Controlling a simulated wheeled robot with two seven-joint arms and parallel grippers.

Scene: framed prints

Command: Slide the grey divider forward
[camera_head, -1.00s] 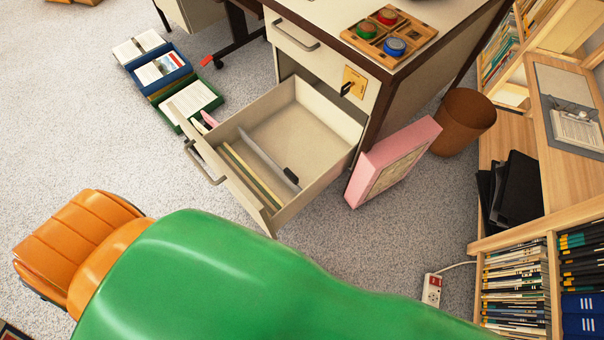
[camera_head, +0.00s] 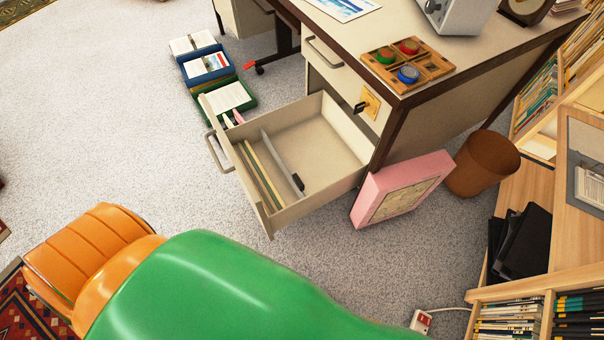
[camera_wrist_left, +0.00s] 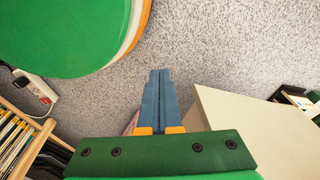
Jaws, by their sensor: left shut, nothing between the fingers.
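The grey divider (camera_head: 282,160) stands upright inside the open, pale drawer (camera_head: 318,197) of the desk, with a dark tab at its near end. Two or so thin files (camera_head: 259,175) stand in the drawer to its left. My left gripper (camera_wrist_left: 160,72) shows in the left wrist view with its blue fingers together and empty, over the carpet. A pale panel (camera_wrist_left: 262,140) is beside it on the right; I cannot tell which part of the furniture it is. The divider is not clearly seen in that view. My right gripper is not in view.
A pink box (camera_head: 402,188) leans by the desk, next to a brown bin (camera_head: 482,164). A wooden tray with coloured discs (camera_head: 407,66) is on the desktop. Shelves and a power strip (camera_head: 421,321) are at the right.

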